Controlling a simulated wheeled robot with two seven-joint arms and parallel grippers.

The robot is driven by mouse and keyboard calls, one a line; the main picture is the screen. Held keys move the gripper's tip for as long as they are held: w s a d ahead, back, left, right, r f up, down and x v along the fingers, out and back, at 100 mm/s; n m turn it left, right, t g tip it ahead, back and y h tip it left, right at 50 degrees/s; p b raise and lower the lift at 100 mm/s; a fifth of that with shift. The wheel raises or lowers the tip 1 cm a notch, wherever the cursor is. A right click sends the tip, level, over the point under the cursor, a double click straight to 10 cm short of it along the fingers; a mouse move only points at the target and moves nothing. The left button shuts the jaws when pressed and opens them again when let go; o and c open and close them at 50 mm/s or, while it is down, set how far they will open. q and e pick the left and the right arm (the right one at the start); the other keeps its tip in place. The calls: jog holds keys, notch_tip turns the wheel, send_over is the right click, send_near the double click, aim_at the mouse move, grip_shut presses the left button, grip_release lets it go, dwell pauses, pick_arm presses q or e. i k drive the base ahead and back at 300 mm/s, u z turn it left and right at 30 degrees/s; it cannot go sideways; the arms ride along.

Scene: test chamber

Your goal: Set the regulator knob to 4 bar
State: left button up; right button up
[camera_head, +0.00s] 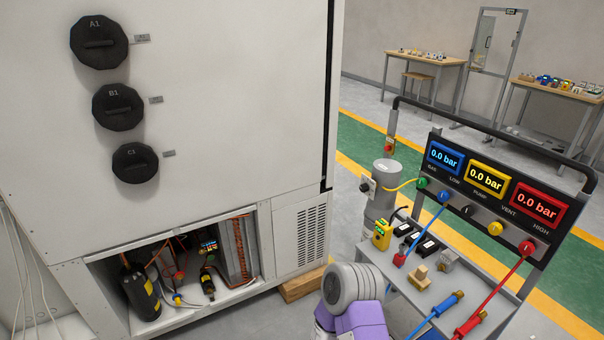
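A grey gas cylinder (381,210) stands at the left end of the gauge cart. A small light fitting with a dark round knob (368,186) sits on its side and looks like the regulator; any scale on it is too small to read. A red knob (388,149) sits on the valve above the cylinder. The blue display (445,158), yellow display (486,177) and red display (537,205) on the cart's panel all read 0.0 bar. A grey and purple link of my arm shows at bottom centre, in front of the cart. Neither gripper is in view.
The cart's shelf (440,285) holds a yellow meter (382,235), small blocks and hose couplers. A large white cabinet (230,90) with black knobs fills the left; its lower bay is open. A wooden block (303,285) lies on the floor. Workbenches stand behind.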

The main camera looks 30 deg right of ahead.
aim_at(364, 187)
jog(key=z, duration=0.5)
jog(key=i, duration=1.3)
jog(key=z, duration=1)
